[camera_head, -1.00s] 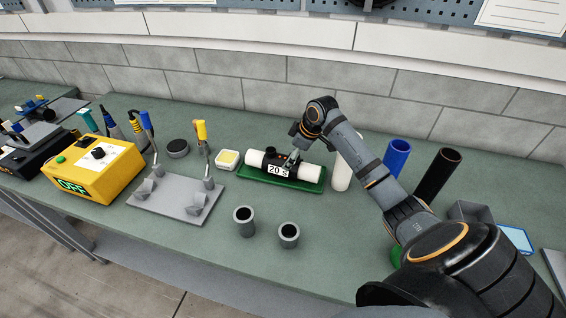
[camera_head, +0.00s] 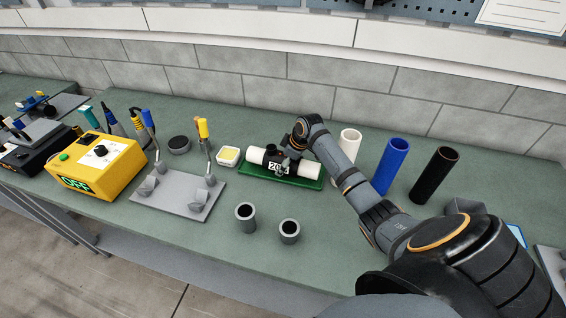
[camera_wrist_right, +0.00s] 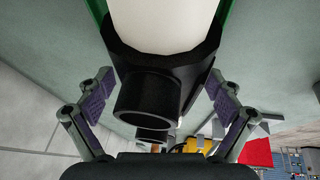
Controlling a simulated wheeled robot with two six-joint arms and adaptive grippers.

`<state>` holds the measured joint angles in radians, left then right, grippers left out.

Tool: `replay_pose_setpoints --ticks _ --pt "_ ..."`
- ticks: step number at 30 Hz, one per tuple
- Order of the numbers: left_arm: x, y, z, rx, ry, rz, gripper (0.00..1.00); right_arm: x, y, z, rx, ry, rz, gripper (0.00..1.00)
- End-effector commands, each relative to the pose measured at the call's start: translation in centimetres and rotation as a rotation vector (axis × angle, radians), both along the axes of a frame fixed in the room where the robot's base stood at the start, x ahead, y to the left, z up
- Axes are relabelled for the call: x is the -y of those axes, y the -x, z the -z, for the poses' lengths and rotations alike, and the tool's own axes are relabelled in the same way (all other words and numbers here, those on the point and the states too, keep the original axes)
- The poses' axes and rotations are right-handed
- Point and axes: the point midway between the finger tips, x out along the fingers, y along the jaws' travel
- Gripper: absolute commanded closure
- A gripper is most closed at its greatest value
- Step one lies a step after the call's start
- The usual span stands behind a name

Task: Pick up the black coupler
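The black coupler (camera_head: 271,157) sits around the middle of a white pipe (camera_head: 309,170), which lies in a green tray (camera_head: 253,173). A white label with partly hidden print is on the coupler. My right gripper (camera_head: 285,166) is at the coupler, and my wrist covers part of it. In the right wrist view, the coupler (camera_wrist_right: 165,78) with its round black sockets lies between the two spread finger pads of my right gripper (camera_wrist_right: 160,98). A gap shows at the left pad; the right pad is very close, and I cannot tell whether it touches. My left gripper is out of view.
Two grey cups (camera_head: 246,218) (camera_head: 289,232) stand in front of the tray. A grey clamp plate (camera_head: 179,195) and yellow box (camera_head: 98,168) are left.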

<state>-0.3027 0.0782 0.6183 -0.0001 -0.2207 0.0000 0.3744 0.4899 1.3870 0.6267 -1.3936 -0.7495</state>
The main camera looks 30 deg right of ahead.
Motion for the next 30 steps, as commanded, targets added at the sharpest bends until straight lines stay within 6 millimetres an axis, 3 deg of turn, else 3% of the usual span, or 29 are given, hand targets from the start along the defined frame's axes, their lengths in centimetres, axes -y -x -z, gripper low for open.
replay_pose_setpoints --ticks 2,15,23,30 --pt "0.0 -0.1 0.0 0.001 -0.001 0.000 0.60 0.0 0.0 0.0 0.000 0.000 0.000 0.26" --pt "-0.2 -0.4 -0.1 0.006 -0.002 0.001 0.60 0.0 -0.1 -0.2 0.003 -0.001 -0.001 0.84" --pt "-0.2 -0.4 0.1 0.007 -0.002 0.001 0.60 0.0 -0.1 -0.6 0.005 0.000 0.000 0.84" --pt "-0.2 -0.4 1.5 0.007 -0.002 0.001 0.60 0.1 -0.2 -5.2 0.009 0.003 -0.001 0.84"
